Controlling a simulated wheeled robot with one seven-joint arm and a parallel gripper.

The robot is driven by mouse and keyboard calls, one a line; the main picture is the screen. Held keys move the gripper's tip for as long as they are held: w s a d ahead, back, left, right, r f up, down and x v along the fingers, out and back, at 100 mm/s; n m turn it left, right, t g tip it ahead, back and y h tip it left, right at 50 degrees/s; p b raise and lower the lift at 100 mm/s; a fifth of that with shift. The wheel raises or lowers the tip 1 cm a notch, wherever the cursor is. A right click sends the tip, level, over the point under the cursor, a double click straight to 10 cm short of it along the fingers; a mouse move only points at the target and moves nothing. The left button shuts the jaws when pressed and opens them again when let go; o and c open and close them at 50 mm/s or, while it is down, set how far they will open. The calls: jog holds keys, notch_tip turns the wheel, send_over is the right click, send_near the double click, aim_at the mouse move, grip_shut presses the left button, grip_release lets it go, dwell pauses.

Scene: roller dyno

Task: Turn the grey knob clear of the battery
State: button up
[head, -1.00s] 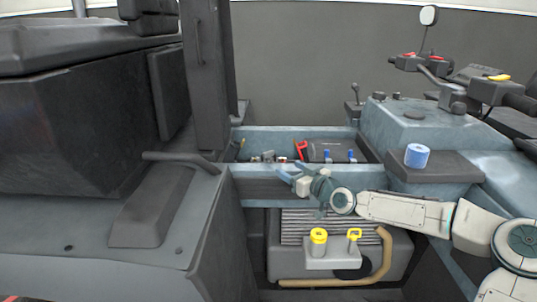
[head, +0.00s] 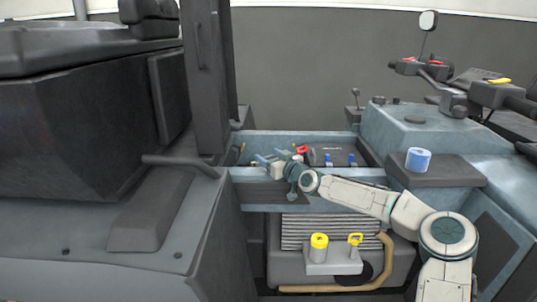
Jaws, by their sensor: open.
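The battery (head: 328,152) is a dark box in the blue-grey open bay, with two blue parts (head: 327,159) on its front side. A red part (head: 301,149) stands at its left end. My gripper (head: 267,156) is open, pointing left over the front edge of the bay, to the left of the battery. I cannot make out the grey knob clearly. Small parts seen earlier in the left of the bay are now largely hidden behind my gripper, and whether the gripper touches any of them is not clear.
The bay's front wall (head: 258,190) runs just below my gripper. A tall dark post (head: 207,80) stands left of the bay. A blue tape roll (head: 418,160) sits on a dark pad to the right. Below are yellow-topped fittings (head: 319,241) and a tan hose (head: 386,262).

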jog(key=shift+w+a, duration=0.35)
jog(key=shift+w, duration=0.1)
jog(key=c, duration=1)
